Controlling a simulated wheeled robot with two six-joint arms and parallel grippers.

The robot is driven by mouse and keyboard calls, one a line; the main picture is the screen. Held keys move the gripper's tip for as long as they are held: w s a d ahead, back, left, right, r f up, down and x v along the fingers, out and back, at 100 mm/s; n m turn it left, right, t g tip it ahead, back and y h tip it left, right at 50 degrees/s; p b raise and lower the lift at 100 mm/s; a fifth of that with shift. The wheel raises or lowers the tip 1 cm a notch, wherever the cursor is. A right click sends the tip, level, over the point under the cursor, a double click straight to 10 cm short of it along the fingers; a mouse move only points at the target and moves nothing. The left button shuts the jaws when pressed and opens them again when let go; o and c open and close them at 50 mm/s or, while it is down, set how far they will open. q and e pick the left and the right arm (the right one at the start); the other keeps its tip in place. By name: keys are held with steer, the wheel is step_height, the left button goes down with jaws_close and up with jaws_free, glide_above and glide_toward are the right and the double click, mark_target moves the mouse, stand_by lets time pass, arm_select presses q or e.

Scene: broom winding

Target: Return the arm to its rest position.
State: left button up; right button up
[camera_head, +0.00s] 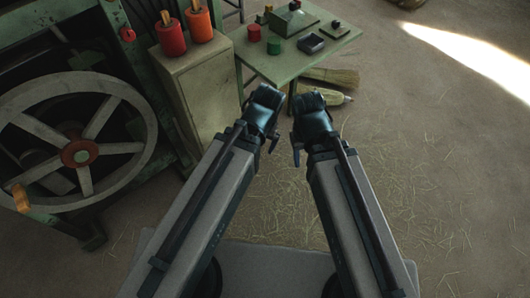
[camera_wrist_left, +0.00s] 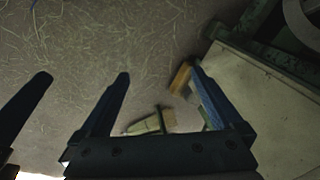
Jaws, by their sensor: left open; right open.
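My left arm comes in from the lower left of the head view and ends in the left gripper (camera_head: 264,102). My right arm comes in from the lower right and ends in the right gripper (camera_head: 310,106). The two grippers are side by side near the middle, with a small gap between them. In the left wrist view the left gripper (camera_wrist_left: 158,74) has its two fingers apart, with nothing between them. A dark finger-like part also shows at the left of that view. The right gripper is open, and I see nothing held in it. Its fingertips are hard to make out.
A green table (camera_head: 295,65) with several small items stands ahead, with straw brush heads (camera_head: 333,76) on the floor beneath. A beige cabinet (camera_head: 200,90) bears orange-red cans (camera_head: 170,37). A machine with a large wheel (camera_head: 60,120) stands left. The straw-strewn floor (camera_head: 430,170) at right is clear.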

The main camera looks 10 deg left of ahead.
arm_select(q)
steer(key=shift+m+g+h, duration=0.3)
steer(key=shift+m+g, duration=0.4)
steer(key=shift+m, duration=0.1)
steer(key=s+d, duration=0.3)
steer(key=shift+s+f, duration=0.15)
steer(key=shift+s, duration=0.15)
step_height(320, 180, up, 14)
steer(key=p, duration=1.3)
steer(key=shift+f, duration=0.25)
